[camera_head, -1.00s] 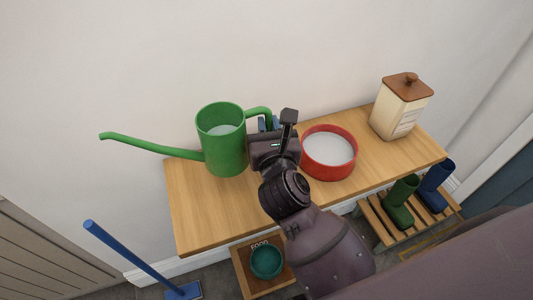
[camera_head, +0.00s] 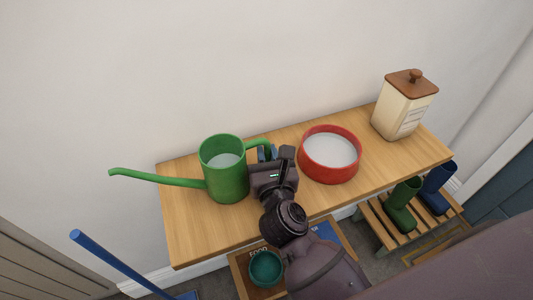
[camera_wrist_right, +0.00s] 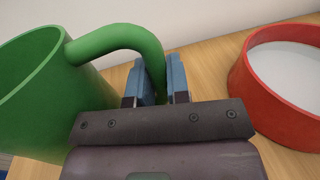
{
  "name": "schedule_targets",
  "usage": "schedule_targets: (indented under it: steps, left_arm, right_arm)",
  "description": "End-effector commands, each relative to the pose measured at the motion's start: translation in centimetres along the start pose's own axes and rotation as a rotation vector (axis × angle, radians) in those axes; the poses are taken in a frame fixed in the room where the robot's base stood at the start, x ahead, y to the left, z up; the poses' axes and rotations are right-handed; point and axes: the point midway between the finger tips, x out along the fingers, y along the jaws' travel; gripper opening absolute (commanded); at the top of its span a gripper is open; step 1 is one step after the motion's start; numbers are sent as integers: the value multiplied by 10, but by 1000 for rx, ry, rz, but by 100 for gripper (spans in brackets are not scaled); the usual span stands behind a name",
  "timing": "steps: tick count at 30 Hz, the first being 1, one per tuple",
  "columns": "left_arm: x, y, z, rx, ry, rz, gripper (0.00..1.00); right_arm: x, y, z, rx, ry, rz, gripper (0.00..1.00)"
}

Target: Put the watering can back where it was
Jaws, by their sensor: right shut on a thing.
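The green watering can (camera_head: 226,180) is upright at the left part of the wooden bench top, its long spout pointing left and its handle to the right. It also shows at the left of the right wrist view (camera_wrist_right: 50,95). My right gripper (camera_head: 268,153) is shut on the can's handle; in the right wrist view its blue fingers (camera_wrist_right: 160,82) sit either side of the handle's lower end. The can appears at or very near the wood; its base contact is hard to tell. My left gripper is not in view.
A red bowl (camera_head: 330,174) stands close right of my gripper. A cream canister with brown lid (camera_head: 403,105) is at the right end. Below are a green bowl (camera_head: 265,268), boots on a slatted rack (camera_head: 385,222) and a blue-handled tool (camera_head: 125,262). The bench's front left is clear.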

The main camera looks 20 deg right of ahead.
Motion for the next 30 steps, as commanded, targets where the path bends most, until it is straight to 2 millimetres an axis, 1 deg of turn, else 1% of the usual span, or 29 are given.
schedule_targets:
  steps: [2,8,9,13,20,24,28,30]
  left_arm:
    - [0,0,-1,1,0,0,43]
    - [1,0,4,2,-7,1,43]
    - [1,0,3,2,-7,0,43]
    - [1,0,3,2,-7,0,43]
    - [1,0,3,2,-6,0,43]
    - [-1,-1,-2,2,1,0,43]
    - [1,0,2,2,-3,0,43]
    - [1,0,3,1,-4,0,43]
  right_arm:
    - [0,0,3,4,-5,1,0]
    - [0,0,-2,4,-3,1,0]
    - [0,0,-2,0,-1,0,23]
    - [0,0,-2,0,-1,0,42]
    - [0,0,-2,0,0,0,42]
    - [0,0,3,1,-3,0,42]
    - [-14,0,-1,0,3,0,42]
    - [-24,0,-1,0,3,0,42]
